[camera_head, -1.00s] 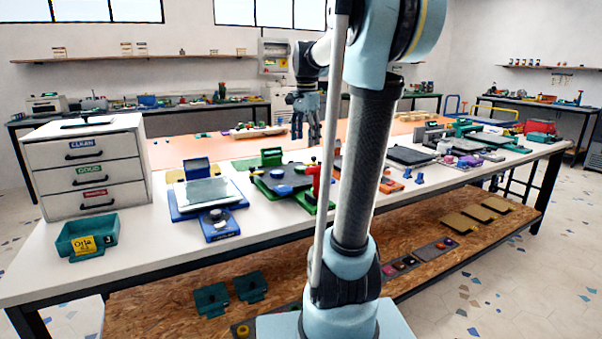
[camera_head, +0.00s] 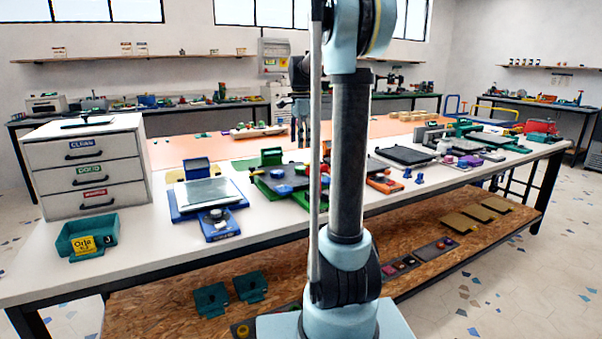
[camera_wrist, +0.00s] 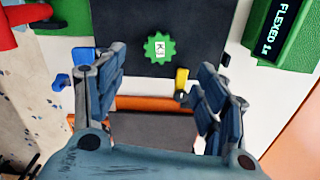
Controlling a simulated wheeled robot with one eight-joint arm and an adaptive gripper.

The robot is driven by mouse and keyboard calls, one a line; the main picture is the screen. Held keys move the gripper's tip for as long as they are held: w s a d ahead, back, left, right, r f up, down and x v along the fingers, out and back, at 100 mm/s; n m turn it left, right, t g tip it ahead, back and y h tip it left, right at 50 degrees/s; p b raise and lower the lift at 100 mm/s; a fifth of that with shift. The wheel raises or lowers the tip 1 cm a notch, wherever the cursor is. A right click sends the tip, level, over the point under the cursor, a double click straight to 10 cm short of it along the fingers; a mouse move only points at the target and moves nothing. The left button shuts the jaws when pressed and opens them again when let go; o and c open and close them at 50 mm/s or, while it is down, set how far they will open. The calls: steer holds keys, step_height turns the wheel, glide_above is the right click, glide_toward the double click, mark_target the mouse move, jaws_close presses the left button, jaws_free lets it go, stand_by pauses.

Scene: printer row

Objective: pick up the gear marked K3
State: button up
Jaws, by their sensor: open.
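The green gear marked K3 (camera_wrist: 159,48) lies on a dark plate (camera_wrist: 195,20) in the wrist view, its white label facing up. My gripper (camera_wrist: 163,78) is open and empty in the wrist view, with one finger to each side. The gear shows just beyond the fingertips, roughly centred between them; I cannot tell the height gap. In the head view my gripper (camera_head: 300,118) hangs over the table, partly hidden by my arm. I cannot make out the gear there.
A green block reading FLEXED (camera_wrist: 281,32) stands right of the plate, and a red part (camera_wrist: 20,20) at left. A yellow piece (camera_wrist: 182,80) sits near the right finger. The blue printer (camera_head: 207,195) and white drawer cabinet (camera_head: 88,165) stand left on the white table.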

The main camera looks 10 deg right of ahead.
mark_target(300, 167)
step_height(300, 167, down, 11)
steer(key=shift+w+r, duration=0.1)
steer(key=shift+r, duration=0.1)
steer(key=c, duration=0.9)
